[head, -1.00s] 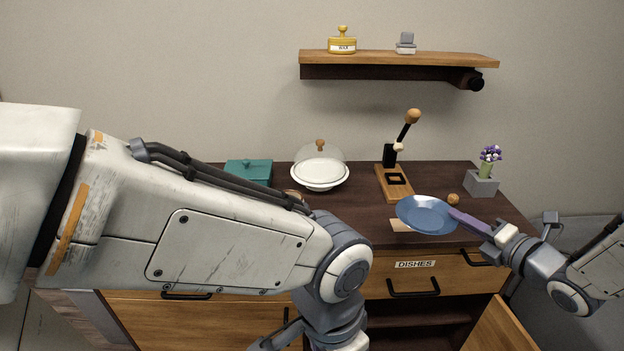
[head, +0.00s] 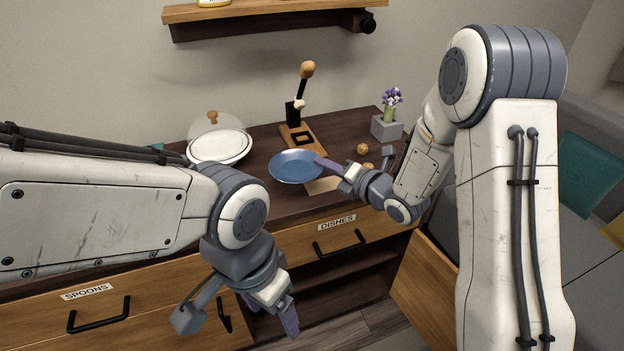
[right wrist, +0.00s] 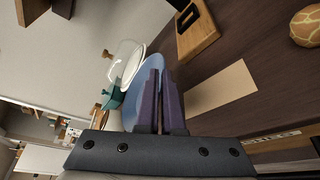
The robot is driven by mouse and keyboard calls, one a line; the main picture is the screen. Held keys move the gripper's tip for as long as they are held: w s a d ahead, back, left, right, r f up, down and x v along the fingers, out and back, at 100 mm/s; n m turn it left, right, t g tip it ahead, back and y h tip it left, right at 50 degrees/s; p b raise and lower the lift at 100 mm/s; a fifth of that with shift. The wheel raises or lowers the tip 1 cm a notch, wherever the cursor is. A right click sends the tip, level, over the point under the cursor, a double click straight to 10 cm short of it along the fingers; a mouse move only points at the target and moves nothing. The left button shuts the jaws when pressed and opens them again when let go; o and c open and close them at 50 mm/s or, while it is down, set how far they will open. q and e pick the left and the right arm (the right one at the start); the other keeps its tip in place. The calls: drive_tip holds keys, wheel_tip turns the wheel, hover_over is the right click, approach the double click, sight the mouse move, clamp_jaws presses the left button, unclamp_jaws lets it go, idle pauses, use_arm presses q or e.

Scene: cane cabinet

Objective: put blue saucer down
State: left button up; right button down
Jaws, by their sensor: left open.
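The blue saucer (head: 295,167) is over the dark cabinet top, roughly level, between the white covered dish and the drawer front. My right gripper (head: 325,165) comes from the right, with its purple fingers shut on the saucer's near-right rim. In the right wrist view the fingers (right wrist: 160,98) are close together, with the saucer (right wrist: 126,78) extending beyond them. I cannot tell whether its underside touches the top. My left gripper (head: 287,315) is open and empty, low in front of the drawers.
A tan card (head: 322,185) lies beside the saucer. Behind are a glass-domed white dish (head: 220,146), a lever stand (head: 297,136) and a flower pot (head: 386,128). Small brown balls (head: 362,149) lie to the right. The DISHES drawer (head: 335,240) is below; an open door (head: 437,290) stands at right.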

sight(313, 189)
drive_tip(key=a, duration=0.1)
drive_tip(key=a+f, duration=0.1)
drive_tip(key=shift+w+a+f, duration=0.25)
drive_tip(key=shift+a+f, duration=0.1)
drive_tip(key=shift+a, duration=0.05)
wheel_tip(313, 189, down, 4)
drive_tip(key=shift+r, duration=0.1)
drive_tip(key=c, duration=1.4)
unclamp_jaws()
drive_tip(key=shift+f, duration=0.2)
drive_tip(key=shift+o, duration=0.4)
drive_tip(key=shift+r, duration=0.1)
